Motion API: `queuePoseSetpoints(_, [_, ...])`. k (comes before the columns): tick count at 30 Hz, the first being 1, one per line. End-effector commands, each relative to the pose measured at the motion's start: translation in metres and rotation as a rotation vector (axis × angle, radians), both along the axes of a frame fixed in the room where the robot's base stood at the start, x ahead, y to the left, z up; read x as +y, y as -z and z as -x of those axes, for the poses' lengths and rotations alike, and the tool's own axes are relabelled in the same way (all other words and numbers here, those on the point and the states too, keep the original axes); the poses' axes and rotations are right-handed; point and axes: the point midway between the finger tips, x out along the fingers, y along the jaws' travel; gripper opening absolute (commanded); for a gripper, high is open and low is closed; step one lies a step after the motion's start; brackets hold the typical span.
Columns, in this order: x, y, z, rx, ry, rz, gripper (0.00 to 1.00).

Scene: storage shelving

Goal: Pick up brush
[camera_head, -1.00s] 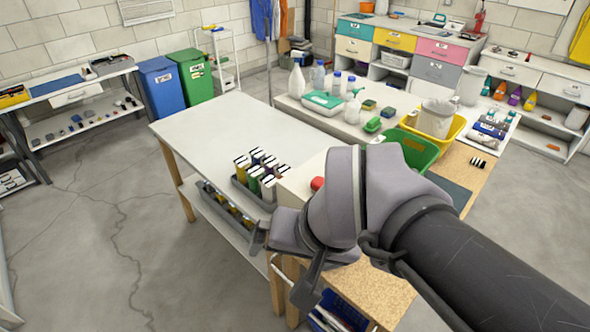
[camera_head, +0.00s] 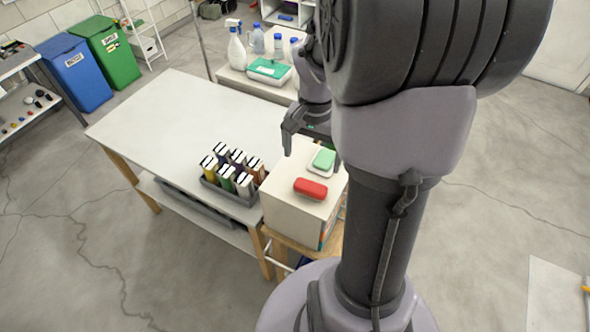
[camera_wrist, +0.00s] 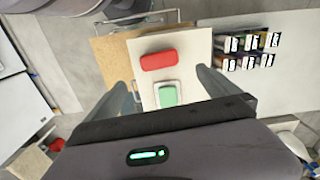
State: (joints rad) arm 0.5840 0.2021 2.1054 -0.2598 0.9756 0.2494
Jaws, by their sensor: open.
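A red rounded block (camera_head: 310,189) lies on top of a white box (camera_head: 290,213). A green block (camera_head: 324,158) sits on a small white dish beside it. I cannot tell for certain which is the brush; no bristles show. My gripper (camera_head: 312,152) is open and empty above the box, its fingers pointing down. In the wrist view the red block (camera_wrist: 158,60) and the green block (camera_wrist: 167,96) both show between the open fingers (camera_wrist: 162,82), with the green block nearer the gripper's body.
A grey tray of labelled bottles or cartons (camera_head: 240,195) stands left of the box on the white table (camera_head: 180,125). Spray bottles (camera_head: 236,48) and a teal-lidded container (camera_head: 269,69) stand at the back. The left part of the table is clear.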

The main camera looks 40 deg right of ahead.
Motion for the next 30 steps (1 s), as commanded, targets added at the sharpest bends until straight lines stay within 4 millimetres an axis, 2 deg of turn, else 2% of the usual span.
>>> queuePoseSetpoints(1, [0.001, 0.020, 0.001, 0.005, 0.000, -0.002, 1.00])
queuePoseSetpoints(6, [0.001, 0.062, 0.000, 0.002, -0.001, -0.002, 1.00])
queuePoseSetpoints(11, [0.000, 0.080, 0.000, 0.000, -0.001, -0.001, 1.00])
queuePoseSetpoints(15, [0.000, 0.110, 0.003, 0.002, -0.001, -0.001, 1.00])
queuePoseSetpoints(18, [-0.001, 0.124, 0.003, 0.000, -0.002, -0.001, 1.00])
queuePoseSetpoints(26, [-0.001, 0.127, 0.002, -0.002, -0.002, 0.001, 1.00])
queuePoseSetpoints(30, [-0.001, 0.127, 0.002, -0.002, -0.002, 0.001, 0.72])
